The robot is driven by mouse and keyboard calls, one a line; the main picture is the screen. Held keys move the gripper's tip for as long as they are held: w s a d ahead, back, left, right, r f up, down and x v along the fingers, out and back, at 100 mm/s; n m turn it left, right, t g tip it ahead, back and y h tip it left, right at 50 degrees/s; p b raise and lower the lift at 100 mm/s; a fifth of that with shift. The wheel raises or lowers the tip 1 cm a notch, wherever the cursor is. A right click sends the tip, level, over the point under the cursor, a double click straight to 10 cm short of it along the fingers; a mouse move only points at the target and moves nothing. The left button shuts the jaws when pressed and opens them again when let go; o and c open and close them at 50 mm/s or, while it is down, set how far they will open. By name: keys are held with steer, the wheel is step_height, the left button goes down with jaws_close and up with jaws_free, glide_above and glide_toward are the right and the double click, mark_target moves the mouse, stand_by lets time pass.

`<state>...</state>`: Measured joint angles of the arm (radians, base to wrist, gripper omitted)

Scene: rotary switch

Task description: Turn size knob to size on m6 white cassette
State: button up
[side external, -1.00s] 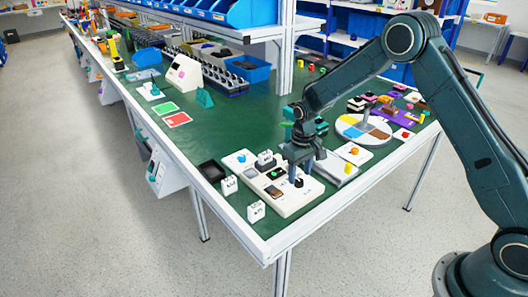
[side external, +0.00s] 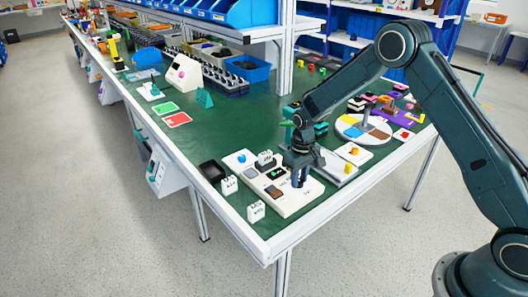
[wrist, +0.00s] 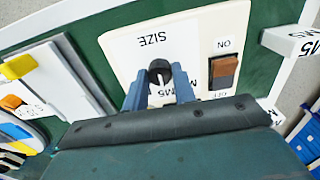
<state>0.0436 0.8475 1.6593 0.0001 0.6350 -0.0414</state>
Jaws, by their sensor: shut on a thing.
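The white cassette (wrist: 188,38) lies on the green bench top, and it also shows in the side external view (side external: 291,207). In the wrist view it bears the printed word SIZE, a black round size knob (wrist: 159,70) and a brown rocker switch (wrist: 225,70) marked ON and OFF. My gripper (wrist: 160,82) is down at the knob, its two blue-grey fingers on either side, shut on the knob. M5 is readable beside the knob; my gripper hides other marks. In the side external view my gripper (side external: 299,180) covers the knob.
White labelled blocks (side external: 256,211) stand along the cassette's near side. A black tray (side external: 212,171) lies to the left.

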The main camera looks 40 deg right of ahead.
steer(key=shift+m, duration=0.5)
steer(key=m, duration=0.3)
steer(key=shift+m, duration=2.5)
steer(key=o, duration=1)
steer(key=shift+r, duration=0.1)
step_height(320, 180, up, 14)
